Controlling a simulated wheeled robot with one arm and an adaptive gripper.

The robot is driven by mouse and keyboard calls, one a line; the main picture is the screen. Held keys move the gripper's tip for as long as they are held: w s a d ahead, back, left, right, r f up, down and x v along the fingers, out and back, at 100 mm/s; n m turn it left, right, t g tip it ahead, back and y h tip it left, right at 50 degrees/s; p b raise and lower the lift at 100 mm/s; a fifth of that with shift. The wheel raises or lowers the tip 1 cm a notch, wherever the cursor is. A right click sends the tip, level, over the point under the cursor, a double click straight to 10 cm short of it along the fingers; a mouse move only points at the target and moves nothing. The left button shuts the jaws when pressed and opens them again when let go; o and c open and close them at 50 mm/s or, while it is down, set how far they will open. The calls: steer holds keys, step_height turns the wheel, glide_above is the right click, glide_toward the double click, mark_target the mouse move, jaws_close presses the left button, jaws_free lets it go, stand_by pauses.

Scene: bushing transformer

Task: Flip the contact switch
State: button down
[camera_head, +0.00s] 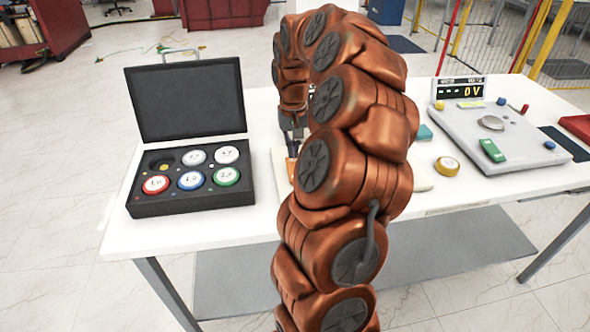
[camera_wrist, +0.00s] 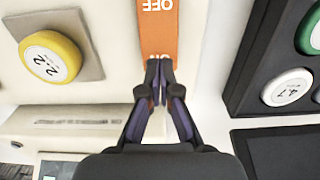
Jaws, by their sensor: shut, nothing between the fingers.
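The contact switch (camera_wrist: 157,32) is an orange block with white "OFF" lettering, upside down at the top of the wrist view. A second label nearer me is mostly covered by my fingertips. In the head view only a bit of the orange switch (camera_head: 291,168) shows, left of my arm. My gripper (camera_wrist: 158,66) is shut and empty, its fingertips over the near end of the switch. I cannot tell whether they touch it. In the head view my gripper (camera_head: 293,148) points down at the switch, partly hidden by my arm.
An open black case (camera_head: 190,203) with several coloured round pieces stands at the left of the white table (camera_head: 240,235). A yellow piece marked 2.2 (camera_wrist: 50,57) sits on a square base beside the switch. A grey board (camera_head: 497,150) with a 0V display (camera_head: 460,88) is at the right.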

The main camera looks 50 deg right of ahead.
mark_target(293, 160)
steer(key=shift+f+b, duration=0.7)
steer(key=shift+f, duration=0.35)
stand_by(0.7)
steer(key=shift+r+p, duration=0.5)
steer(key=shift+r, duration=3)
steer(key=shift+a, duration=0.1)
